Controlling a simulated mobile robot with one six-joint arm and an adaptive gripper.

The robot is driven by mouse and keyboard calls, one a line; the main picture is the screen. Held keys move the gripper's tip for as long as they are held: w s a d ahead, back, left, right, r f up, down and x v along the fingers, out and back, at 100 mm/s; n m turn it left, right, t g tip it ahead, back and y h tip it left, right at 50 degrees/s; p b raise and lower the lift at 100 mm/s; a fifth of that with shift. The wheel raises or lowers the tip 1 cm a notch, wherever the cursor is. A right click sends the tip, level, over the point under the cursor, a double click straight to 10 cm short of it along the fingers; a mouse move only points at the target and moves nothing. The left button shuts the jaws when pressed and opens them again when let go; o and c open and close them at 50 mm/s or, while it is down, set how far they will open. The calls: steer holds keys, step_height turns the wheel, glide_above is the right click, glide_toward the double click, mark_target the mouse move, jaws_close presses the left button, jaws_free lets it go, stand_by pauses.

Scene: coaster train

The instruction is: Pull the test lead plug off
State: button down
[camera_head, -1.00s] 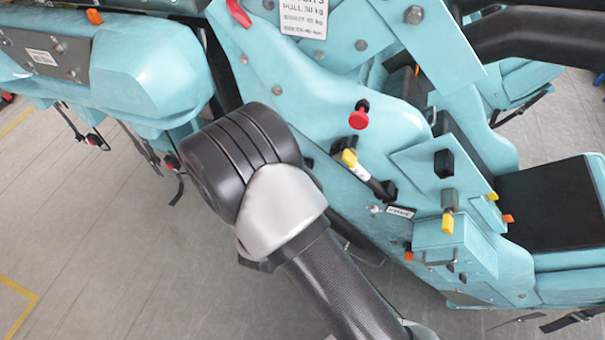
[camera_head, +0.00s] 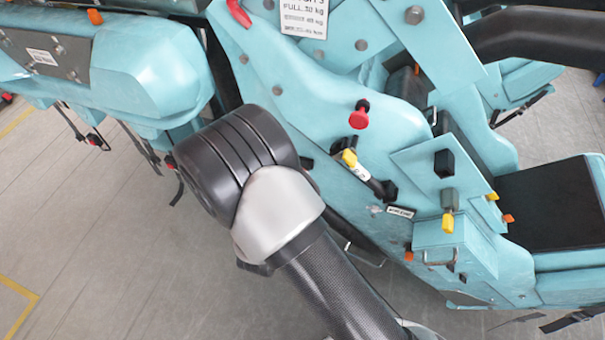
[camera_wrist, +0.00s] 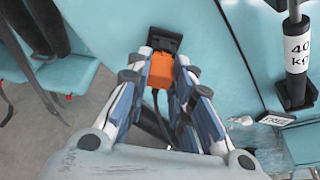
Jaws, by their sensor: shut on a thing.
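In the wrist view my gripper (camera_wrist: 161,85) is shut on an orange plug (camera_wrist: 160,72), with one finger on each side of it. The plug sits up against a black socket block (camera_wrist: 164,40) on the teal panel; I cannot tell whether any gap lies between plug and block. A dark lead (camera_wrist: 156,101) hangs from the plug between the fingers. In the head view my arm hides the gripper, the plug and the socket.
The teal train body (camera_head: 300,95) fills the middle. A red knob (camera_head: 359,114), a yellow-ended cylinder (camera_head: 369,176) and a teal box (camera_head: 448,243) are to the right. In the wrist view a "40 kg" cylinder (camera_wrist: 297,52) stands right of my gripper. Grey floor (camera_head: 90,240) is clear at left.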

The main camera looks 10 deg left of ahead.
steer(key=shift+s+a, duration=0.15)
steer(key=shift+s, duration=2)
